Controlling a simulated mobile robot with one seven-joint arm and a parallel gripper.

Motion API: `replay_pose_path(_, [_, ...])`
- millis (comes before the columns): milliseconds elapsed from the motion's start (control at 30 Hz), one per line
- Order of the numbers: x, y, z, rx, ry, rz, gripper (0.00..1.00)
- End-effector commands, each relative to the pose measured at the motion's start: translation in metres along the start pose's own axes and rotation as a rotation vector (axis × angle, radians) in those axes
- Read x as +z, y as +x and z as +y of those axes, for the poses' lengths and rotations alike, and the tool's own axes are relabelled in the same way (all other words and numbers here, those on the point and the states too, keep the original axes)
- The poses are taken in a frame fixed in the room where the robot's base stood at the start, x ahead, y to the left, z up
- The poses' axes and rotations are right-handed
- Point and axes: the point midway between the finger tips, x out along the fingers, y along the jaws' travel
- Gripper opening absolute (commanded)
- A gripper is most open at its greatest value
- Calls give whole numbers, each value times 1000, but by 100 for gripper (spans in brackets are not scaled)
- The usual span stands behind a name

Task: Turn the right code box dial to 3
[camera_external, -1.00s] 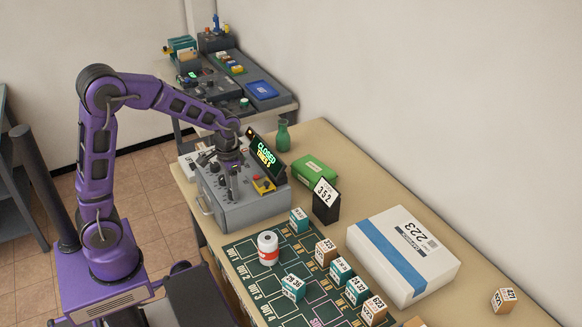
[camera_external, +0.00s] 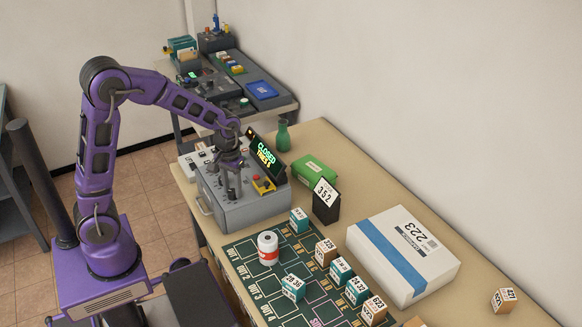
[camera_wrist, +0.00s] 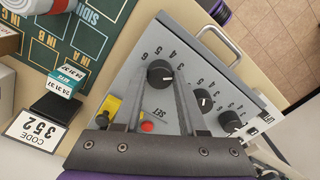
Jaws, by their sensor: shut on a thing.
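The grey code box (camera_external: 250,213) stands on the table, its sloped top facing up. The wrist view shows several black dials with printed numbers. My gripper (camera_wrist: 163,74) is shut on the dial nearest the table mat, the right dial (camera_wrist: 159,76), with one finger on each side of it. Its white pointer mark is small, and I cannot tell exactly which number it points to. The middle dial (camera_wrist: 203,100) and left dial (camera_wrist: 231,121) stand clear of the fingers. In the external view my gripper (camera_external: 232,194) hides the dials.
A display (camera_external: 267,156) on the box reads CLOSED with a tries count. A red button (camera_wrist: 147,126) and a yellow part (camera_wrist: 108,112) sit close to the fingers. A black stand with code card 352 (camera_external: 326,193) is right of the box.

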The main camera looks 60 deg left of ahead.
Motion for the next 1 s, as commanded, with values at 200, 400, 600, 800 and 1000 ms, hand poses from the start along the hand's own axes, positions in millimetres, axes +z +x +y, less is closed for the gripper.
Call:
replay_pose_path(200, [-1, -2, 0, 1, -103, 2, 0])
replay_pose_path(400, [-1, -1, 0, 2, -146, 3, 0])
replay_pose_path(600, [-1, -1, 0, 2, -155, 3, 0])
replay_pose_path(800, [-1, -1, 0, 2, -154, 4, 0])
replay_pose_path(1000, [-1, -1, 0, 2, -154, 3, 69])
